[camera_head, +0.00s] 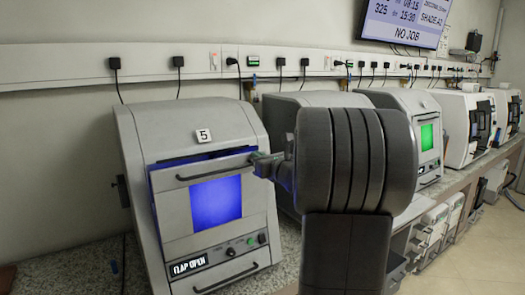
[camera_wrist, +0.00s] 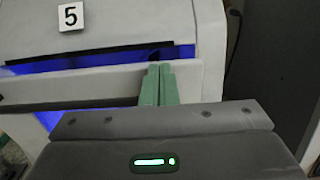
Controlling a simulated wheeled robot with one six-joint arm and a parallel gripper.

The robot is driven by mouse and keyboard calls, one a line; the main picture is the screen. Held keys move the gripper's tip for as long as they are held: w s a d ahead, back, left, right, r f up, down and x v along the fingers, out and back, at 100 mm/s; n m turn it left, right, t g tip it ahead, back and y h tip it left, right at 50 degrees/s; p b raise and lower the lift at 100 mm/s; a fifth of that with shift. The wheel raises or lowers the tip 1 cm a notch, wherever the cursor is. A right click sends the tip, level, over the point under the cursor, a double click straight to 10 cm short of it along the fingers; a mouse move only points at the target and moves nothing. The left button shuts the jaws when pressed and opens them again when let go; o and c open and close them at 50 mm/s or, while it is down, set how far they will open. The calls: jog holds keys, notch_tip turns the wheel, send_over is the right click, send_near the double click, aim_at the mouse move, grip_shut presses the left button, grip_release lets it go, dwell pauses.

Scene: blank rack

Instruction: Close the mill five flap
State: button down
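Mill five (camera_head: 165,125) is the pale grey machine at the left, with a "5" label that also shows in the wrist view (camera_wrist: 70,17). Its flap (camera_head: 172,212) has a blue-lit window and a dark bar handle near the top. The flap's top edge (camera_wrist: 75,88) stands out from the body, with a blue-lit gap behind it. My gripper (camera_head: 262,162) is at the flap's upper right corner. In the wrist view its green-padded fingers (camera_wrist: 158,82) are together, with nothing visible between them. Whether they touch the flap is unclear.
Another mill (camera_head: 300,105) stands close to the right, partly hidden by my arm. A mill with a green window (camera_head: 427,138) and further machines (camera_head: 465,125) continue along the bench. A screen (camera_head: 402,22) reading "NO JOB" and a socket rail (camera_head: 60,65) are on the wall.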

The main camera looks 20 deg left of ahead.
jog(key=shift+w+a+r+g+h+p, duration=0.1)
jog(key=shift+w+a+g+h+p, duration=0.2)
jog(key=shift+w+a+p, duration=0.8)
jog(key=shift+w+a+r+g+h+p, duration=0.1)
jog(key=shift+w+a+g+h+p, duration=0.25)
jog(key=shift+p, duration=1.45)
jog(key=shift+s, duration=0.25)
